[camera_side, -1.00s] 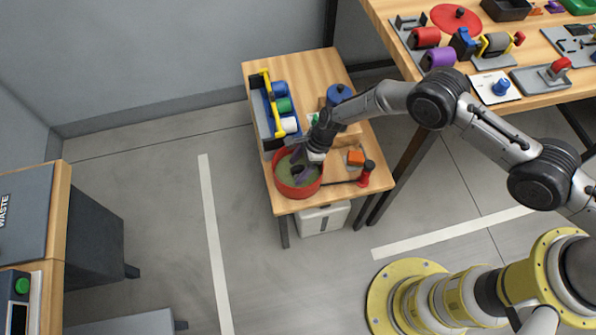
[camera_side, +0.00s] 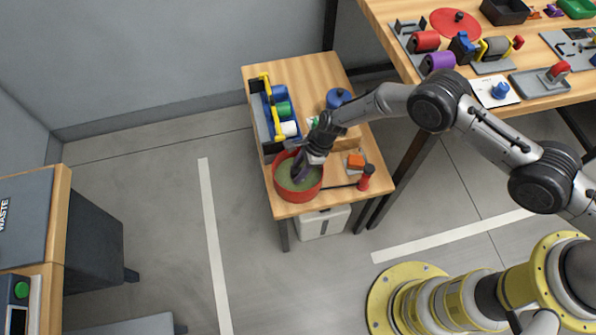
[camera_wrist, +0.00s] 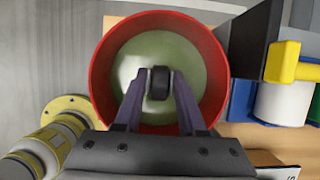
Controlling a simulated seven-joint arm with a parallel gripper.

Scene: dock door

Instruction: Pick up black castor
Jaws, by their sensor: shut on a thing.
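The black castor (camera_wrist: 160,83) sits between my fingertips in the wrist view. My gripper (camera_wrist: 159,88) is shut on it, with a purple finger on either side. Below it in that view is a red round tub with a pale green inside (camera_wrist: 100,75). In the side view my gripper (camera_side: 299,174) points down over the tub (camera_side: 296,196). I cannot make out the castor in the side view, where the gripper hides it. I cannot tell its exact height above the tub floor.
An open box of coloured spools with a yellow handle (camera_side: 268,108) stands behind the tub. To the right are an orange block (camera_side: 355,160) and a red-and-black tool (camera_side: 365,178). A blue round thing (camera_side: 338,97) stands farther back.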

